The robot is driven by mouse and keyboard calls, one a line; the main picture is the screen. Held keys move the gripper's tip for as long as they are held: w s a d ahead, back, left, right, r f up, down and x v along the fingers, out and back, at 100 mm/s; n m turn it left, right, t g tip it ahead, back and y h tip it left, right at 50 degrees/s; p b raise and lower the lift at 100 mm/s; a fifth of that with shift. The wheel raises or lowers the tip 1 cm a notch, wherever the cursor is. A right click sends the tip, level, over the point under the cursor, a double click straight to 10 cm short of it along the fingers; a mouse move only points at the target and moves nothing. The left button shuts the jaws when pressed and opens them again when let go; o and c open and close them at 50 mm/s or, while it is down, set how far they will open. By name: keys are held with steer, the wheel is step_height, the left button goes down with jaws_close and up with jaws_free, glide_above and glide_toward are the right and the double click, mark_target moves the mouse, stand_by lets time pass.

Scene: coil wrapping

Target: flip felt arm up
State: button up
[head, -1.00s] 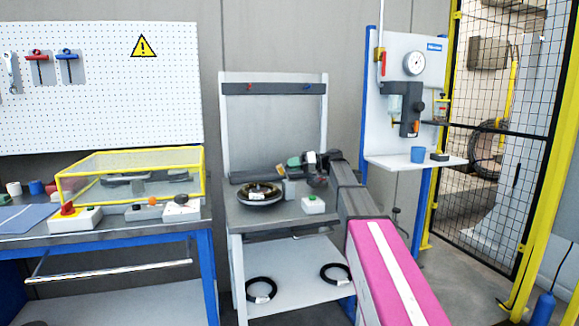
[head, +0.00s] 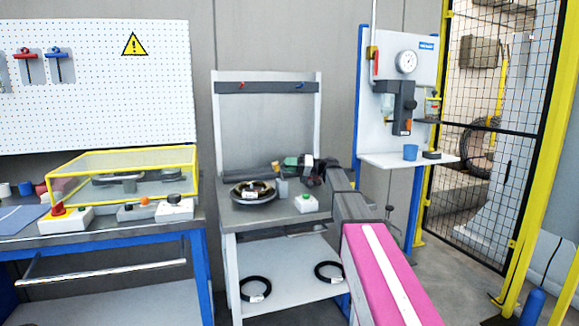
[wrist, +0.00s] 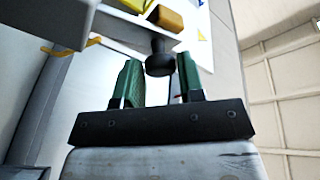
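My gripper (wrist: 159,80) has two green fingers that stand apart, with a gap between them. A black round knob on a short stem (wrist: 160,60) shows in this gap, close to the right finger; I cannot tell whether it is touched. In the head view my gripper (head: 290,162) is above the middle bench, at the right of a dark coil (head: 262,187) on a round plate. A small grey post (head: 282,188) stands beside the coil, under the fingers. I cannot make out the felt arm for certain; my gripper and wrist cover part of that area.
A white box with a green button (head: 306,203) sits at the front right of the bench top. Two black rings (head: 255,288) lie on the lower shelf. A yellow-framed clear cover (head: 125,165) is at left. A wall station (head: 400,100) stands at right. An orange block (wrist: 166,18) shows beyond the knob.

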steer(key=shift+o, duration=1.2)
steer(key=s+a+r, duration=0.7)
steer(key=a+r, duration=0.1)
steer(key=r, duration=0.3)
steer(key=shift+s+a, duration=0.35)
steer(key=shift+a, duration=0.05)
steer(key=shift+s, duration=0.15)
